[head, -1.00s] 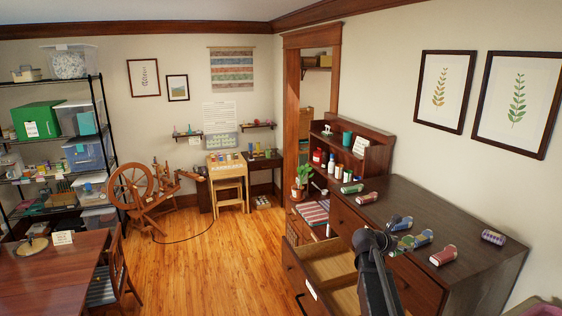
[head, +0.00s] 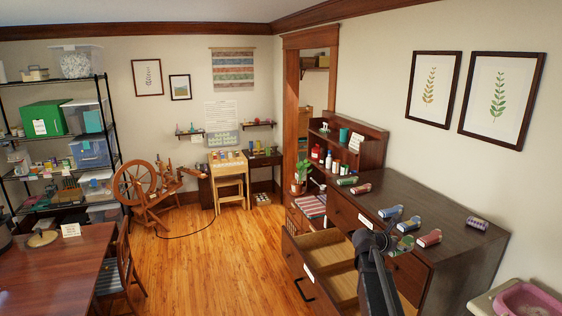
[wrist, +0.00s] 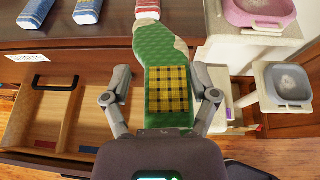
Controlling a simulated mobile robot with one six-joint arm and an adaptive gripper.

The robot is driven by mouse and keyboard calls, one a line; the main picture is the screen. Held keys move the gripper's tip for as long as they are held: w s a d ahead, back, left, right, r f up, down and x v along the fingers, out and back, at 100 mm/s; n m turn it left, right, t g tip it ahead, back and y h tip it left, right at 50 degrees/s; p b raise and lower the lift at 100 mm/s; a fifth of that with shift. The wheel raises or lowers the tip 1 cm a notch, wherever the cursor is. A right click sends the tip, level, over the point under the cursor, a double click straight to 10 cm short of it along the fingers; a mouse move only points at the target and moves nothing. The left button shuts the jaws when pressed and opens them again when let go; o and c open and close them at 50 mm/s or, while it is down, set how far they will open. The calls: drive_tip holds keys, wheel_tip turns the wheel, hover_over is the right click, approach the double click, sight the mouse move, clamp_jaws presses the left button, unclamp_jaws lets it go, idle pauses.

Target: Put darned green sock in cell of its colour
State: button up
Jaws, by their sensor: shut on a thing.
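The darned green sock (wrist: 148,55) has a yellow-and-black plaid patch and a pale end. In the wrist view my gripper (wrist: 163,97) is shut on it, one finger on each side of the patch. In the head view the green sock (head: 405,243) shows partly behind my gripper (head: 378,238), by the dresser's front edge. The open drawer (head: 325,238) has wooden dividers, and its cells also show at left in the wrist view (wrist: 40,118). Small red and blue marks show near the drawer's front; the cells' colours are otherwise unclear.
A pink basin (head: 530,300) stands right of the dresser. Floor left of the drawer is clear.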

sight(400, 253)
drive_tip(key=shift+s+f, duration=0.1)
drive_tip(key=shift+s, duration=0.15)
drive_tip(key=shift+s+f+b, duration=0.25)
drive_tip(key=shift+s+b, duration=0.05)
drive_tip(key=shift+b, duration=0.1)
drive_tip(key=shift+w+f+b, duration=0.25)
drive_tip(key=shift+f+b, duration=0.1)
drive_tip(key=shift+f, duration=0.15)
drive_tip(key=shift+s+f+b, duration=0.2)
drive_tip(key=shift+f+b, duration=0.5)
drive_tip(key=shift+b, duration=0.1)
wheel_tip(400, 253, down, 22)
drive_tip(key=b, duration=2.2)
drive_tip(key=shift+f, duration=0.2)
